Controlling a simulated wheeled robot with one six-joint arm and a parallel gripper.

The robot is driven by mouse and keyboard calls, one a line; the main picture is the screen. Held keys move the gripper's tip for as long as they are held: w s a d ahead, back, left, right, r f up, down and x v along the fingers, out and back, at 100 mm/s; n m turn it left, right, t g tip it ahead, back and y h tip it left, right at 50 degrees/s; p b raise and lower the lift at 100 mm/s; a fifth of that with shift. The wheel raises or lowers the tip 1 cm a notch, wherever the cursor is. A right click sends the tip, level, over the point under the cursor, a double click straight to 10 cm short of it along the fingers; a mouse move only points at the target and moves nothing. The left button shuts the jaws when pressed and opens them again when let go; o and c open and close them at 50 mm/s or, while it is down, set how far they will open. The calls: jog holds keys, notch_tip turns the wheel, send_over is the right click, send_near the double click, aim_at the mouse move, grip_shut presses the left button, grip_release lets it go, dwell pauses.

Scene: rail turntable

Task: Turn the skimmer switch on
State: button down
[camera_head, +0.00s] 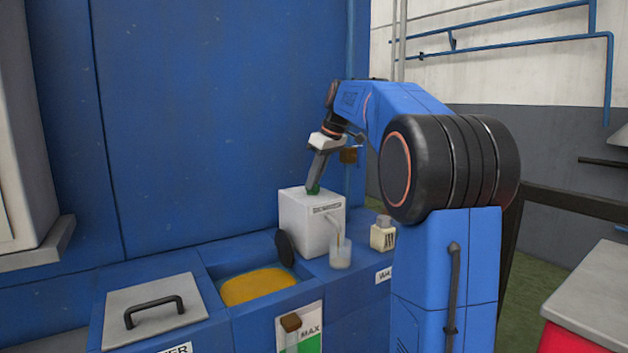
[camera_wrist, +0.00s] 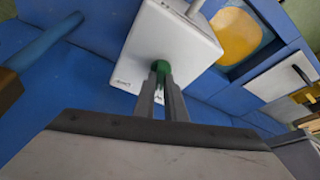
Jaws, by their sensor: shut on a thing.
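The skimmer is a white box (camera_head: 300,222) on the blue counter, with a label on its front. It also fills the upper middle of the wrist view (camera_wrist: 150,42). A small green switch (camera_wrist: 160,66) sits on the box's top; small print shows beside it. My gripper (camera_head: 314,186) reaches down to the top of the box from above. In the wrist view its fingertips (camera_wrist: 160,80) are shut on the green switch and partly hide it. I cannot tell the switch's position. A dark disc (camera_head: 286,248) stands beside the box, at the tank's edge.
An open tank holds yellow liquid (camera_head: 258,286). A clear beaker (camera_head: 340,256) stands below the box's spout, with a small bottle (camera_head: 383,236) to its right. A grey lid with a black handle (camera_head: 154,308) lies left. A blue wall (camera_head: 200,120) rises behind.

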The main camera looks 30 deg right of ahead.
jog(key=shift+n+y, duration=0.3)
jog(key=shift+n, duration=0.3)
jog(key=c, duration=1.8)
grip_release()
jog(key=shift+r, duration=0.1)
jog(key=v, duration=1.7)
jog(key=shift+w+d+r, duration=0.1)
jog(key=shift+r, duration=0.1)
